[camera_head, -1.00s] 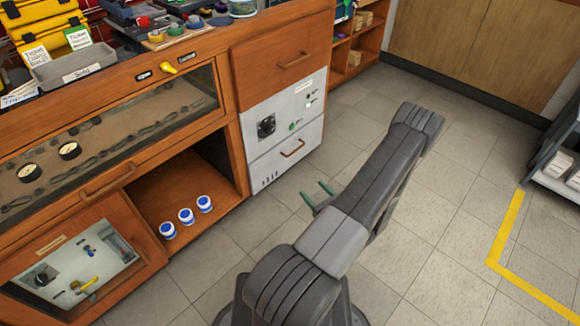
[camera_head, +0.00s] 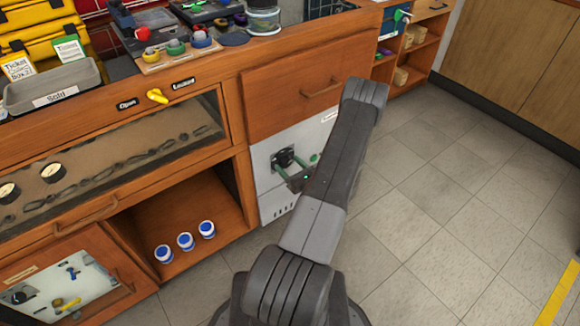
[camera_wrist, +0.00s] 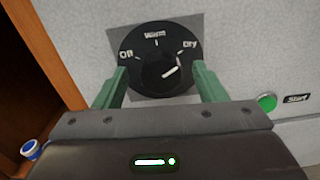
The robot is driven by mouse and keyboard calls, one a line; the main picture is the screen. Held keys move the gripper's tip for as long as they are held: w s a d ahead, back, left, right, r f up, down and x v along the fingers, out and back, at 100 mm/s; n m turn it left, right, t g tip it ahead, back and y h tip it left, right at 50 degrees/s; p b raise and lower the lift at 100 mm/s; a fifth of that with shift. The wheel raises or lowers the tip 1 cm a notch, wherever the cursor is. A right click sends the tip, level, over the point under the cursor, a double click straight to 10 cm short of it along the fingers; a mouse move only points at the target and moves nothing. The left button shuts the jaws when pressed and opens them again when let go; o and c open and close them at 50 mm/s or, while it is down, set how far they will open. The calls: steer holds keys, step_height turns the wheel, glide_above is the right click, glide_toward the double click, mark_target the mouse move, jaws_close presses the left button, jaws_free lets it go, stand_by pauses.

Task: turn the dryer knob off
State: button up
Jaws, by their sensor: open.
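The dryer knob (camera_wrist: 160,55) is a round black dial on a grey square plate. White labels around it seem to read Off at left, Warm at top and Dry at right. A white mark shows on its lower right, on the Dry side. In the head view the knob (camera_head: 284,157) is on the dryer's pale front panel (camera_head: 268,181). My gripper (camera_wrist: 160,84) is open, its green fingers on either side of the dial's lower half. I cannot tell whether they touch it. In the head view my gripper (camera_head: 292,166) is at the panel, partly hidden by my arm.
A green Start button (camera_wrist: 266,103) is right of the knob. A wooden cabinet edge (camera_wrist: 55,50) borders the panel at left. A drawer (camera_head: 300,90) is above. Several blue-lidded white jars (camera_head: 186,241) stand in the open shelf at left. The floor at right is clear.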

steer(key=c, duration=1)
